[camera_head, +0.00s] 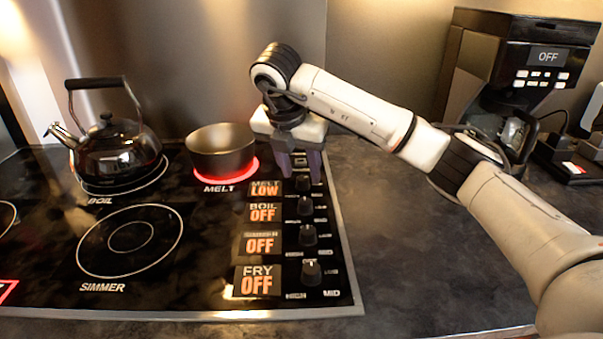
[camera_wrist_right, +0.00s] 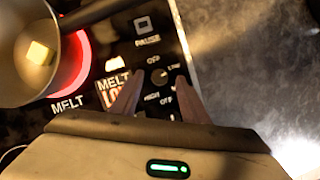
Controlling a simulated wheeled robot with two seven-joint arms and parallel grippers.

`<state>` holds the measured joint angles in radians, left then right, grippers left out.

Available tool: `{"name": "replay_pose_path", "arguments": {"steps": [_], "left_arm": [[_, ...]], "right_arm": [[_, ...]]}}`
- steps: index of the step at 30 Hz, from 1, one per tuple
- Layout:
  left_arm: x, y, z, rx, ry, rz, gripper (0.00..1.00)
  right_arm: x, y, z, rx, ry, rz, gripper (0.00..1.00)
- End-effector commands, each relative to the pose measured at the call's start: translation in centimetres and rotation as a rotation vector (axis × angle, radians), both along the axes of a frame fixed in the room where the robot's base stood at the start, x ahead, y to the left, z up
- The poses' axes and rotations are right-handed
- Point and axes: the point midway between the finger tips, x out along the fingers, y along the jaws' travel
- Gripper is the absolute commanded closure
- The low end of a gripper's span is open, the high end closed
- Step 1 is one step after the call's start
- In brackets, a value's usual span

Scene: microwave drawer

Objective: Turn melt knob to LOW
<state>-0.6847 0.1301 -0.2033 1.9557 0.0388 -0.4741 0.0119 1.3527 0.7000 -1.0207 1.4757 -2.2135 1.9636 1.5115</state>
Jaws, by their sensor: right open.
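The melt knob (camera_head: 304,182) is the farthest of a column of black knobs on the cooktop's right side. The display (camera_head: 265,188) beside it reads MELT LOW. The knob (camera_wrist_right: 158,76) also shows in the right wrist view, with OFF, LOW and HIGH marks around it; its pointer is too small to read surely. My right gripper (camera_head: 300,174) points down at the far end of the knob column. In the right wrist view the gripper (camera_wrist_right: 160,78) has its fingers apart, with the knob between the tips in the picture. Contact cannot be told. My left gripper is not in view.
A pot (camera_head: 220,150) stands on the glowing red MELT burner, left of my right gripper. A black kettle (camera_head: 113,153) stands on the BOIL burner. The other displays read OFF. A coffee machine (camera_head: 515,75) stands at the back right. The dark counter (camera_head: 385,270) is clear in front.

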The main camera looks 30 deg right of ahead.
Motion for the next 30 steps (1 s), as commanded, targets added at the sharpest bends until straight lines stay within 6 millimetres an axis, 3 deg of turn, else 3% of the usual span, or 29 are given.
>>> {"name": "replay_pose_path", "arguments": {"steps": [6, 12, 30], "left_arm": [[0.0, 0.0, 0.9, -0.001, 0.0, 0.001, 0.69], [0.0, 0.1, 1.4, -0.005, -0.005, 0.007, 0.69], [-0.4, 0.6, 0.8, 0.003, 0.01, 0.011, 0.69]], "right_arm": [[-0.8, 1.4, 4.8, -0.003, -0.008, 0.002, 0.59], [-1.5, 2.4, 7.3, -0.001, -0.005, 0.002, 0.59], [-1.8, 2.7, 7.9, 0.0, -0.002, 0.002, 0.59]]}}
